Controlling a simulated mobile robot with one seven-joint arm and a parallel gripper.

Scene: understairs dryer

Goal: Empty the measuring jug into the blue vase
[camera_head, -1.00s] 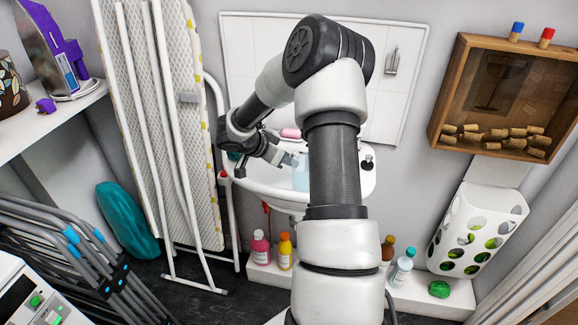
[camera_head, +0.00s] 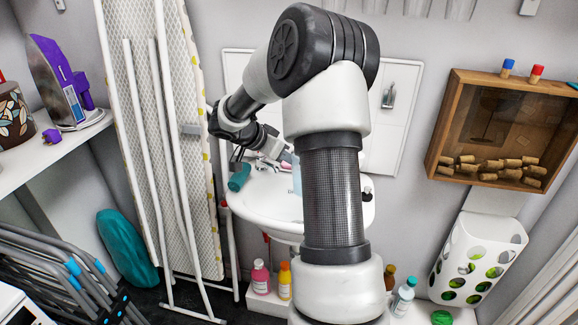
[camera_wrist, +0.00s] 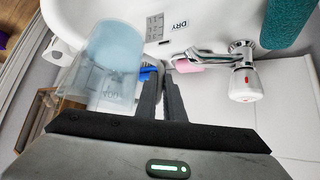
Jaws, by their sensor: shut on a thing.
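The measuring jug (camera_wrist: 112,82) is clear, with printed marks and pale blue liquid inside. It fills the upper left of the wrist view and looks tilted there. My gripper (camera_wrist: 161,70) is shut on the jug at its handle side; the handle is mostly hidden by the fingers. In the head view my gripper (camera_head: 276,152) is above the white sink, and only a pale strip of the jug (camera_head: 297,179) shows beside my arm, which hides the rest. I cannot make out a blue vase for certain in either view.
The sink (camera_head: 262,208) is below the jug. A tap (camera_wrist: 242,78) and pink soap (camera_wrist: 189,66) are close by. An ironing board (camera_head: 150,130) stands left; a cork-filled wooden box (camera_head: 500,130) hangs right.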

